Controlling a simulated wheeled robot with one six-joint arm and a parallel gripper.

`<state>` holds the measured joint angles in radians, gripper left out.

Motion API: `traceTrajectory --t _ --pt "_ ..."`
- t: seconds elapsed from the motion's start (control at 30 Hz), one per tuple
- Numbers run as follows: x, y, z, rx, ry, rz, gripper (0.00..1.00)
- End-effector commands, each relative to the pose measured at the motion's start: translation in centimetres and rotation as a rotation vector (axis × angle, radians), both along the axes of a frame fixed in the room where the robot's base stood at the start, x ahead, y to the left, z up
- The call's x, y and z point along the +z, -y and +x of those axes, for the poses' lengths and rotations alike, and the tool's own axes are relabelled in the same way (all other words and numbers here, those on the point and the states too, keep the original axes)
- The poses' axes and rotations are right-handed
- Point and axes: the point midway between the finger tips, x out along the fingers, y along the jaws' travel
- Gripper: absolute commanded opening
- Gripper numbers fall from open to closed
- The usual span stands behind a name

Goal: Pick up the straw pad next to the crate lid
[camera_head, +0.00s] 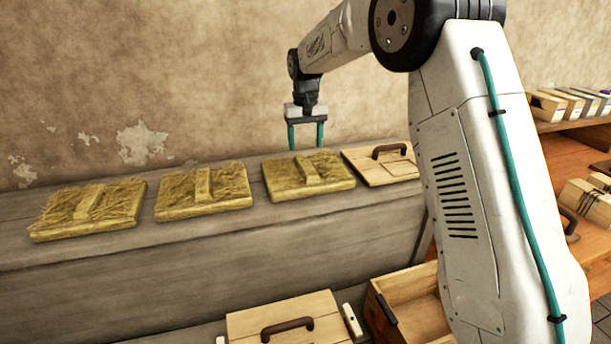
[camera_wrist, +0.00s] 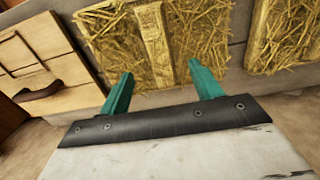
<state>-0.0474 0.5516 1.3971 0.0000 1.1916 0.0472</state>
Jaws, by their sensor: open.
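The straw pad beside the crate lid (camera_head: 285,182) is a flat yellow straw slab with a raised strap across its middle, lying on the grey ledge. It also shows in the wrist view (camera_wrist: 198,42). The wooden crate lid (camera_head: 367,172) with a dark handle lies just right of it; in the wrist view the lid (camera_wrist: 45,45) is at the left. My gripper (camera_head: 306,146) has two teal fingers, apart and empty, above and toward the back of this pad. In the wrist view my gripper (camera_wrist: 163,87) has the pad's strap between its fingers in the picture; no contact is visible.
Two more straw pads, a middle one (camera_head: 225,190) and a left one (camera_head: 115,206), lie on the ledge (camera_head: 200,250). The plaster wall is close behind. Below stand another handled wooden lid (camera_head: 250,322) and an open crate (camera_head: 415,300). A shelf (camera_head: 575,125) holds boxes at right.

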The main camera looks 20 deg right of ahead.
Motion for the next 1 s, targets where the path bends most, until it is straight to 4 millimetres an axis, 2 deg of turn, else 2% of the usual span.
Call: traceTrajectory --t 0.1,0.33,0.57,0.8,0.83,1.0 --pt "-1.5 0.0 0.0 0.000 -0.004 0.000 0.64" --pt "-3.6 0.1 0.1 0.000 -0.003 0.000 0.64" --pt "-6.9 0.2 0.3 0.000 -0.003 0.000 0.64" --pt "-7.3 0.3 0.4 0.000 -0.001 0.000 0.64" --pt "-7.3 0.3 0.4 0.000 -0.001 0.000 0.61" --pt "-7.3 0.3 0.4 0.000 -0.001 0.000 0.14"
